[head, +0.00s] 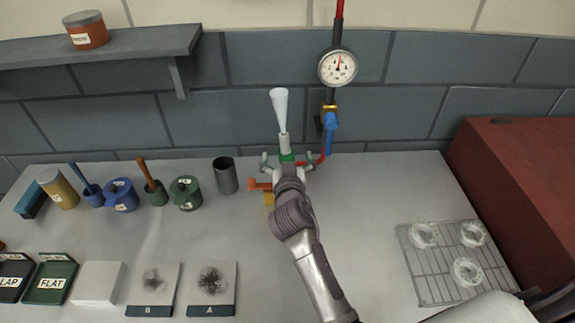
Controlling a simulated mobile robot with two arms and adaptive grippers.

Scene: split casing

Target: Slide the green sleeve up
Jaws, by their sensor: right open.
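The green sleeve (287,157) shows as a small green band just beyond my right gripper, below a pale upright tube topped by a white cone (281,108). My right gripper (287,163) is open, with its fingers spread to the left and right of the green sleeve. The gripper body and wrist hide whatever lies below the sleeve. I cannot tell whether the fingers touch it. My left gripper is not in view.
A gauge (338,67) on a pipe with a blue handle (330,133) stands close behind to the right. An orange part (259,185) is left of my wrist. A dark metal cup (226,175) stands further left. A wire rack (440,262) lies at right.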

